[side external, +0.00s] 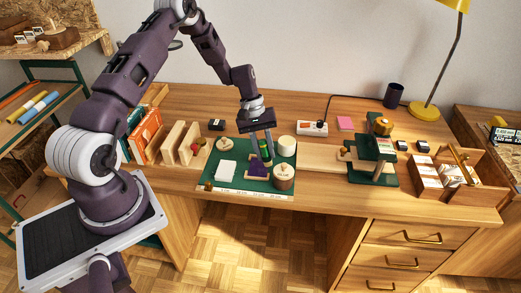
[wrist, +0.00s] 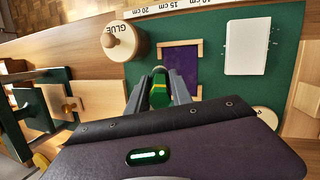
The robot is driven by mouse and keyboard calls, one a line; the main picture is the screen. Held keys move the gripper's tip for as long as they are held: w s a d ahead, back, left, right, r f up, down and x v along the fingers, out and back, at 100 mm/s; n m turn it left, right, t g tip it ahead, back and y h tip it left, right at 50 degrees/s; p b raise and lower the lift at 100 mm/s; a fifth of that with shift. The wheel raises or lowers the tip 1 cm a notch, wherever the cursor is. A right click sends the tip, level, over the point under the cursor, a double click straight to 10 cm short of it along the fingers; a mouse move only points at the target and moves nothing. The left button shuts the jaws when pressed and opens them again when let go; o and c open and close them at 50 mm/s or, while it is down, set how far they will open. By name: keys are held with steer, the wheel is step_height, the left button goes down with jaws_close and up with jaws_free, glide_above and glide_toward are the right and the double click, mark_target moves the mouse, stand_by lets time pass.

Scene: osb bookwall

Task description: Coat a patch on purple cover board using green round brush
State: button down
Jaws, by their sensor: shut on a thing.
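The purple cover board (wrist: 180,66) lies on the green mat (side external: 213,186), with pale wooden strips along two of its ends in the wrist view. It also shows in the side view (side external: 257,171), partly hidden by my gripper. My gripper (side external: 263,152) points down over the mat beside the board, shut on the green round brush (wrist: 159,93). The brush is roughly upright between the fingers; its green part also shows in the side view (side external: 265,151). I cannot tell whether its lower end touches anything. The round wooden pot marked GLUE (wrist: 123,43) stands near the board.
A white pad (side external: 225,170) and a cream round block (side external: 287,143) are on the mat. A green stand (side external: 375,150) and a wooden divided box (side external: 457,177) are to the right. Books (side external: 147,130) and wooden dividers (side external: 181,142) stand to the left.

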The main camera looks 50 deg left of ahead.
mark_target(265, 142)
steer(key=shift+r, duration=3.35)
steer(key=shift+w+f, duration=0.1)
steer(key=shift+w+a+f+g, duration=0.1)
steer(key=shift+a+f+g, duration=0.25)
steer(key=shift+a+g, duration=0.3)
steer(key=shift+d, duration=0.1)
